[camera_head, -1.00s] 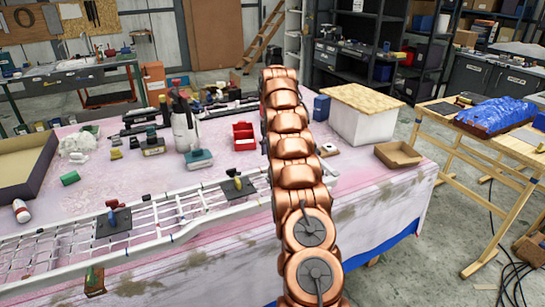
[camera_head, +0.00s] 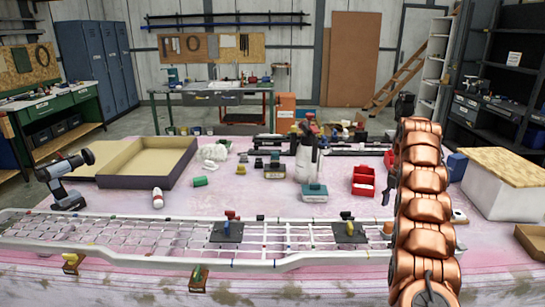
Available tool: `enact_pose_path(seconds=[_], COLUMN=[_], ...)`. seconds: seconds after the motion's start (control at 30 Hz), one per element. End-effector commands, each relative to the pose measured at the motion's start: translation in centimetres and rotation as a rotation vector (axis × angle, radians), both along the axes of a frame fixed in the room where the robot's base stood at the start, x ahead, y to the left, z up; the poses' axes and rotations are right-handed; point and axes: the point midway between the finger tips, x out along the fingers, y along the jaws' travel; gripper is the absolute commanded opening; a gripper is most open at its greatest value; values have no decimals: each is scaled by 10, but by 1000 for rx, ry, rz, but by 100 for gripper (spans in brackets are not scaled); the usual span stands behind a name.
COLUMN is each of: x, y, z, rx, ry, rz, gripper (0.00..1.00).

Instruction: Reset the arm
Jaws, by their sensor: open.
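My copper-coloured arm rises nearly upright at the right of the head view, over the near right part of the table. My gripper is not seen; the arm's own links hide whatever lies behind them. The long white grille (camera_head: 160,249) lies along the near side of the table. Two dark pads (camera_head: 227,232) with small coloured tools on them rest on the grille.
The pink-stained table (camera_head: 120,208) holds a grey drill (camera_head: 66,182), an open tray (camera_head: 147,164), a white tool holder (camera_head: 307,163), a red bin (camera_head: 363,181) and a white box with a wooden lid (camera_head: 495,183). A brown carton (camera_head: 531,241) is at the right edge.

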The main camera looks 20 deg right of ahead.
Motion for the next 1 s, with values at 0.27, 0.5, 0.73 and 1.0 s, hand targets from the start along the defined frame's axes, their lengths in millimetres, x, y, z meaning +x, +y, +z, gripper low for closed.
enact_pose_path(seconds=[0.27, 0.5, 0.73, 1.0], x=[2, 1, -12, -40], y=[22, 76, 130, 194], z=[14, 42, 64, 84], rx=[-2, -13, -23, -35], ry=[12, 30, 46, 59], rz=[-69, -258, -445, -660], gripper=[63, 63, 63, 63])
